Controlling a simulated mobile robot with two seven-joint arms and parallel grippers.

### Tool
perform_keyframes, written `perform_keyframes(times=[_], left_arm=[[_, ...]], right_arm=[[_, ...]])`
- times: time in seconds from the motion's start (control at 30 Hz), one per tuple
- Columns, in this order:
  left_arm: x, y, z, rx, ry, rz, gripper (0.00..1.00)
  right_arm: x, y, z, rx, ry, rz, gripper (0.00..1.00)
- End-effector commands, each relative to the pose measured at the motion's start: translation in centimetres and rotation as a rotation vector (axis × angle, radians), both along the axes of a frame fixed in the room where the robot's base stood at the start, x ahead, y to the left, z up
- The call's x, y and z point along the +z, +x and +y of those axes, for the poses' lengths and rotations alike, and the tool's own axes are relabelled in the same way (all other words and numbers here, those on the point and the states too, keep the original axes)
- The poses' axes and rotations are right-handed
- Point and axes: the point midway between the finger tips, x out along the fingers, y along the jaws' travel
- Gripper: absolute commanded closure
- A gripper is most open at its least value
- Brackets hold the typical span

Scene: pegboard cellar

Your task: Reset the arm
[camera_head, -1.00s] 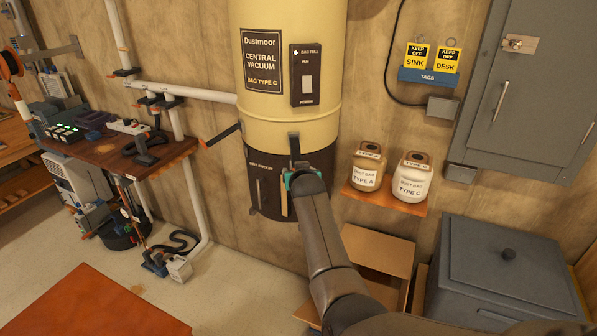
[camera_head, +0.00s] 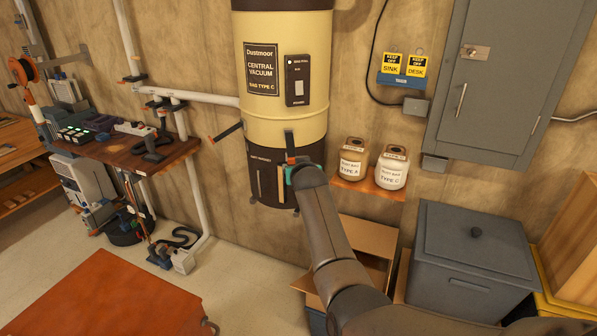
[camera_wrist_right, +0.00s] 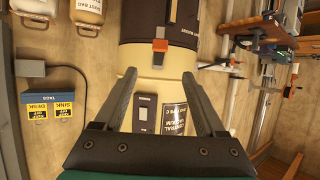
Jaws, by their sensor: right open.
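My right arm reaches up from the lower right in the head view. Its gripper (camera_head: 291,164) is in front of the central vacuum (camera_head: 288,113), near the seam between the cream body and the dark lower canister. In the right wrist view the two fingers (camera_wrist_right: 164,80) are spread with nothing between them touching. A latch with an orange tip (camera_wrist_right: 160,45) shows beyond the gap, on the dark band of the vacuum (camera_wrist_right: 155,88). The wrist picture is upside down. In the head view the gripper partly hides the latch. My left gripper is not in view.
A shelf with a Type A jar (camera_head: 353,159) and a Type C jar (camera_head: 392,168) is right of the gripper. A grey lidded bin (camera_head: 472,262) and an open cardboard box (camera_head: 368,236) stand below. A workbench (camera_head: 128,158) is at left; a red-brown surface (camera_head: 100,298) is in front.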

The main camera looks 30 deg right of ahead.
Motion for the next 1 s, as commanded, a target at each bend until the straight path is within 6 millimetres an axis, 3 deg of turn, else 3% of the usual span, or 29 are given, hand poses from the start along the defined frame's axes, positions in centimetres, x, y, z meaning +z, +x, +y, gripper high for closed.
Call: perform_keyframes(times=[0.43,0.57,0.67,0.77,1.0], left_arm=[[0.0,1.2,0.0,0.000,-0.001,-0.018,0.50],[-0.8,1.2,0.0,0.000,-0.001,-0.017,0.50],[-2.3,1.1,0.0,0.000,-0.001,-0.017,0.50],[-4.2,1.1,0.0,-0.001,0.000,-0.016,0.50],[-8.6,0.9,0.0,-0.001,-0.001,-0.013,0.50]], right_arm=[[0.0,0.0,0.0,0.000,0.000,0.001,0.28],[-2.7,-0.5,0.5,0.013,-0.004,0.029,0.28],[-8.0,-1.9,1.4,0.041,-0.010,0.085,0.28],[-15.1,-4.1,2.7,0.079,-0.019,0.162,0.28],[-31.8,-11.9,5.7,0.176,-0.031,0.355,0.28]])
